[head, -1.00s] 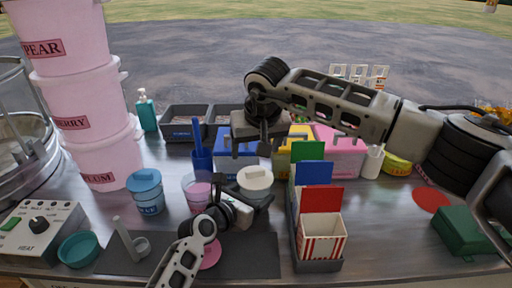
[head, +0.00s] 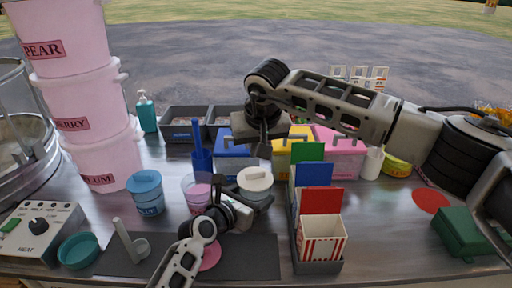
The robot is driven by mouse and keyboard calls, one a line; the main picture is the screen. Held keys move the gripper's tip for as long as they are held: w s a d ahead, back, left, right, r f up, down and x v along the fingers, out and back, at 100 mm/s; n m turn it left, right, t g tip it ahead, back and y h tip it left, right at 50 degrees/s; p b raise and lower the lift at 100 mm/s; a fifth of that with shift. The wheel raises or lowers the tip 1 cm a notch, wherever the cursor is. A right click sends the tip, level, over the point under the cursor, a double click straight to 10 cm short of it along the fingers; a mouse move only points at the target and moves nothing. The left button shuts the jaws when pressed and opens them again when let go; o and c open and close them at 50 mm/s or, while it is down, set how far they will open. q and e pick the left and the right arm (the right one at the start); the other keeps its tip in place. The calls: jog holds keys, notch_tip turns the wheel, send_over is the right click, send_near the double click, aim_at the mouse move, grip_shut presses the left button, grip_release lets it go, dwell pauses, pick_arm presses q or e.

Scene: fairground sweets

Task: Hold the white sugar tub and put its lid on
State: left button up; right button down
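The white sugar tub (head: 262,199) stands at the middle of the counter, its lower left partly hidden by my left gripper. Its cream-white lid (head: 255,180), with a raised knob, lies over the tub's mouth; I cannot tell whether it is fully seated. My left gripper (head: 238,207) is low at the tub's front left, close against it. Its fingertips are partly hidden, so its grip on the tub is unclear. My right gripper (head: 262,148) points down behind and above the tub, apart from the lid, with nothing visible in it; its finger gap is unclear.
A blue tub (head: 146,205) and a pink-topped cup (head: 197,195) stand left of the white tub. A pink disc (head: 210,256) lies on the dark mat (head: 255,260). A rack with a striped carton (head: 321,238) stands close on the right. Lidded boxes (head: 343,160) are behind.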

pick_arm(q)
jog(key=shift+r, duration=0.25)
pick_arm(e)
jog(key=shift+f, duration=0.1)
dwell(0.3)
jog(key=shift+f, duration=2.1)
jog(key=shift+r, duration=0.15)
notch_tip(320, 180, up, 5)
jog(key=shift+f, duration=0.1)
pick_arm(q)
jog(key=shift+f, duration=0.5)
pick_arm(e)
jog(key=shift+f, duration=0.25)
